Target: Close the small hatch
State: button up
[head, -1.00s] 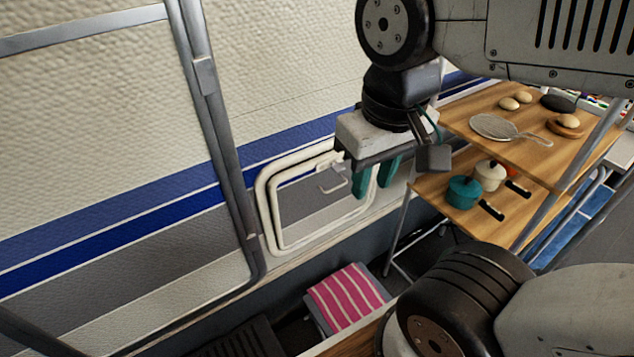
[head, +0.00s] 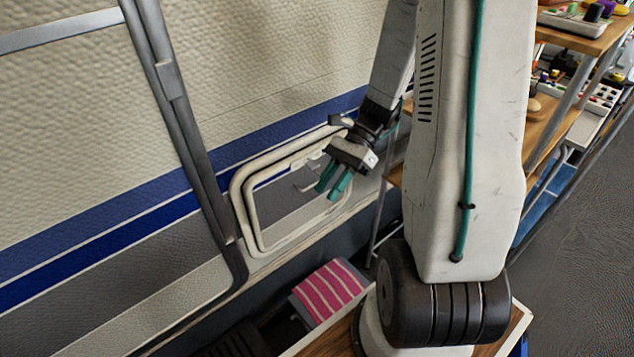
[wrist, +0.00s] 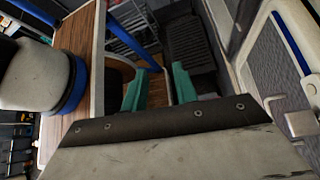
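The small hatch (head: 292,208) is set low in the camper wall, with a rounded cream frame (head: 240,207) and a grey panel with a blue stripe. Its panel stripe does not line up with the wall stripes, so it looks ajar; I cannot tell the angle. A small handle (head: 308,183) shows near its right side. My gripper (head: 332,186) is in front of the hatch's right part, its teal fingers apart and empty. In the wrist view the fingers (wrist: 159,88) point past the hatch panel (wrist: 275,62), which is on the right with its metal latch (wrist: 302,124). I see no contact.
A pink striped stool (head: 328,290) stands below the hatch. A grey awning pole (head: 185,120) runs down left of it. Wooden shelves (head: 598,45) with jars and gadgets stand at the right. My arm hides part of the shelves. Floor at the far right is clear.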

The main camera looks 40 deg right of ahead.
jog(key=w+d+f+m+t+y, duration=0.2)
jog(key=w+d+f+m+t, duration=0.15)
jog(key=f+m, duration=0.3)
jog(key=w+d+f+m+t+y, duration=0.1)
jog(key=w+d+f+m+t, duration=0.15)
jog(key=f+m+t, duration=0.4)
jog(key=m+t+h, duration=0.2)
jog(key=m+t, duration=0.1)
jog(key=m, duration=1.1)
send_near(314, 184)
jog(key=x, duration=0.3)
jog(key=shift+x, duration=3.5)
jog(key=shift+w+d+f, duration=0.1)
